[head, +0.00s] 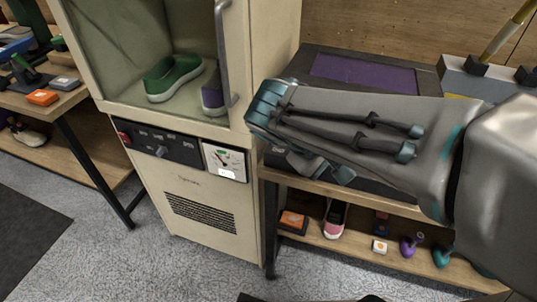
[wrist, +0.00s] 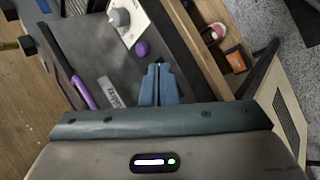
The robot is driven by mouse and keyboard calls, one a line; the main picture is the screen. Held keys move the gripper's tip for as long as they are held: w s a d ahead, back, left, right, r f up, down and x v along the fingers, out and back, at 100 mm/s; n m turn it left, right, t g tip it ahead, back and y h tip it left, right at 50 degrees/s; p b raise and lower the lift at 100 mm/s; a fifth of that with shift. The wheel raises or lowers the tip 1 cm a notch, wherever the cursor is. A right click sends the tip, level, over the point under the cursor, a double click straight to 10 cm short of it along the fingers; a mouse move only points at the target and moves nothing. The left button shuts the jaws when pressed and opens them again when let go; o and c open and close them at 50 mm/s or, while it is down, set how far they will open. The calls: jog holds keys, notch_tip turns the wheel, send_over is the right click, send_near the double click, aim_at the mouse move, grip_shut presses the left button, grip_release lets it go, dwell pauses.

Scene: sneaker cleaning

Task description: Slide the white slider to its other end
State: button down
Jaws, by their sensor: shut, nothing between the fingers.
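I cannot make out a white slider for certain in either view. In the wrist view a dark grey unit (wrist: 185,62) lies under my gripper. It carries a white plate with a round grey knob (wrist: 120,17), a purple ball knob (wrist: 142,48) and a small grey lettered label (wrist: 112,92). My gripper (wrist: 158,68) is shut and empty, with its fingertips over the dark unit just below the purple ball knob in the picture. I cannot tell whether they touch it. In the head view my arm covers most of the unit's near side.
A beige cabinet (head: 215,209) with a glass front and a vertical handle (head: 224,55) stands left of my arm; a green shoe (head: 172,77) is inside. A purple panel (head: 362,73) lies behind my arm. A pink shoe (head: 335,219) and small items sit on the shelf below.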

jog(key=w+a+f+n+t+h+b, duration=0.3)
jog(key=w+a+f+t+b, duration=0.3)
jog(key=a+b, duration=0.45)
jog(key=n+t+b, duration=0.2)
jog(key=t+b, duration=0.3)
jog(key=b, duration=0.3)
send_near(269, 146)
notch_tip(269, 146, up, 2)
jog(key=b+x, duration=0.2)
jog(key=x, duration=0.8)
jog(key=shift+r, duration=0.15)
jog(key=shift+b, duration=0.3)
